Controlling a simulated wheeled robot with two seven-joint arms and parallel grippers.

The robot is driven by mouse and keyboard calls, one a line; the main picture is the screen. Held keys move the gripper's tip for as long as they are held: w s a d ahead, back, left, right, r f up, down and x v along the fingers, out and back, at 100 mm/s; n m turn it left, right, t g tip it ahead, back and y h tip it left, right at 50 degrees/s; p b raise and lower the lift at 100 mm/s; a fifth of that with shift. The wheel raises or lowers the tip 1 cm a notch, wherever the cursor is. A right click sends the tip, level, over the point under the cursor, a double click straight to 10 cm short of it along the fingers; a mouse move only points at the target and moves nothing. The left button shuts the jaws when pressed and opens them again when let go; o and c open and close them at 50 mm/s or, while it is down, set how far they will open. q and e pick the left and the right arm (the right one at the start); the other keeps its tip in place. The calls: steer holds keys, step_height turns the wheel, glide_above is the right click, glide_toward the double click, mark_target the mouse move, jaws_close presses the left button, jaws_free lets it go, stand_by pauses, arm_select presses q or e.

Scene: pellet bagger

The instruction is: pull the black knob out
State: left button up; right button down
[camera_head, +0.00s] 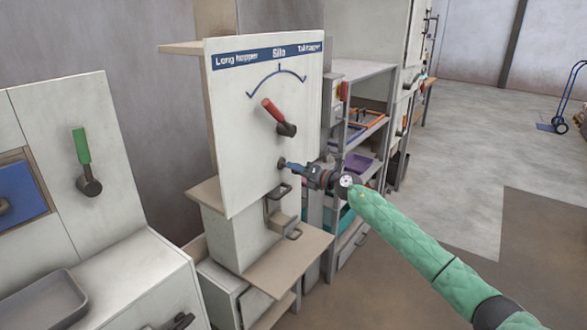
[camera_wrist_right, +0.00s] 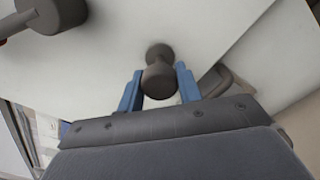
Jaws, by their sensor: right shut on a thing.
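The black knob (camera_head: 281,163) sticks out of the white panel, below the red-handled lever. In the right wrist view the knob (camera_wrist_right: 159,80) is a dark grey, waisted shape with its base against the panel. My right gripper (camera_head: 289,167) is at the knob, and its blue fingers (camera_wrist_right: 159,88) are shut on the knob's outer end, one on each side. In the head view the fingers partly hide the knob. My left gripper is not in view.
A red-handled lever (camera_head: 279,116) sits above the knob under a curved scale. A grey metal handle (camera_head: 278,197) is just below my right gripper, above a wooden ledge (camera_head: 290,262). A shelf rack (camera_head: 362,135) stands behind. A green-handled lever (camera_head: 84,160) is at left.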

steer(key=c, duration=1)
jaws_free()
steer(key=shift+s+d+f, duration=0.1)
steer(key=shift+d+f, duration=0.05)
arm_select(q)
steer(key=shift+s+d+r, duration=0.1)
arm_select(e)
steer(key=shift+o, duration=0.3)
steer(key=shift+d, duration=0.1)
steer(key=shift+s+d, duration=0.1)
steer(key=shift+d, duration=0.05)
arm_select(q)
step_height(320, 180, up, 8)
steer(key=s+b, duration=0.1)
steer(key=shift+b, duration=0.4)
arm_select(e)
steer(key=v, duration=0.7)
steer(key=shift+d, duration=0.15)
steer(key=shift+s, duration=0.1)
